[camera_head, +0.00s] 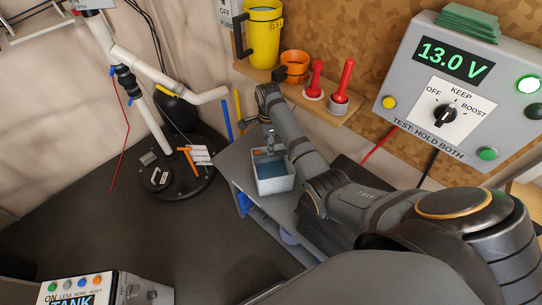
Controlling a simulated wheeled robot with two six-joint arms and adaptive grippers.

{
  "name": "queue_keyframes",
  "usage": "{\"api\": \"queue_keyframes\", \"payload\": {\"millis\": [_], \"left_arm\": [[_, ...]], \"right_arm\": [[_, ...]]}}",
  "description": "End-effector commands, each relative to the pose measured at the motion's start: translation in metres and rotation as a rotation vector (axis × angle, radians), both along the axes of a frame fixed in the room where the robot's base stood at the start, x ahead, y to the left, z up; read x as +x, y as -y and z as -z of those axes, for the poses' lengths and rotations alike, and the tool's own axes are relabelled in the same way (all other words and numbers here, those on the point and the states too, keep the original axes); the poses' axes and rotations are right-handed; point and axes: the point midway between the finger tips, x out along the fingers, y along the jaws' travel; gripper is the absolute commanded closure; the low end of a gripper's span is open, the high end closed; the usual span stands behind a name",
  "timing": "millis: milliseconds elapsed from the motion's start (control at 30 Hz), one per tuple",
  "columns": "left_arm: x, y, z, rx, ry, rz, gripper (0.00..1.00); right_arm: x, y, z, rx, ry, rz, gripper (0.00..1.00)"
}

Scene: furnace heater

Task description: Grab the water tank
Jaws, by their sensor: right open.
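A small white open-topped tank (274,185) with blue water in it stands on a grey bench in the head view. My right arm comes in from the lower right and bends down at the wrist. My right gripper (270,146) is open at the tank's far rim, pointing down. Whether its fingers touch the rim or straddle it is too small to tell. My left gripper is not in view.
A shelf (330,112) behind holds a yellow jug (263,35), an orange cup (295,67) and two red-handled items. A grey panel (455,85) reads 13.0 V. A black round base (180,175) with white pipes stands left. A control box (85,288) labelled TANK is lower left.

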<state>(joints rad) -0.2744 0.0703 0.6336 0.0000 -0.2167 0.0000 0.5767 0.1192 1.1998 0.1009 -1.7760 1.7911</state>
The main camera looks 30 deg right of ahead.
Motion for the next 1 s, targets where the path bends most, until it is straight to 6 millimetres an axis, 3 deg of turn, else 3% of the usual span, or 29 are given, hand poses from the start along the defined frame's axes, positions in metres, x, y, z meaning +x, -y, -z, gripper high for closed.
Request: {"api": "queue_keyframes", "payload": {"millis": [133,300,400,533,733,1000], "left_arm": [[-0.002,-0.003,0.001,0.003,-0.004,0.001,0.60],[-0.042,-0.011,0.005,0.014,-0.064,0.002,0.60],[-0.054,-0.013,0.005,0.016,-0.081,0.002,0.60],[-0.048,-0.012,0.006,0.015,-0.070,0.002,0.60],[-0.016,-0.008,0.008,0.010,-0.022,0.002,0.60],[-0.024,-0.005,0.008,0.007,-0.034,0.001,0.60]], "right_arm": [[0.000,0.000,0.003,0.002,-0.006,0.013,0.58],[0.000,0.000,0.021,0.001,-0.006,0.011,0.58],[0.000,0.000,0.024,0.001,-0.004,0.011,0.58],[-0.002,0.004,0.042,0.001,-0.007,0.011,0.58],[-0.002,0.006,0.072,0.001,-0.004,0.009,0.58],[-0.002,0.006,0.075,0.001,-0.003,0.009,0.58]]}}
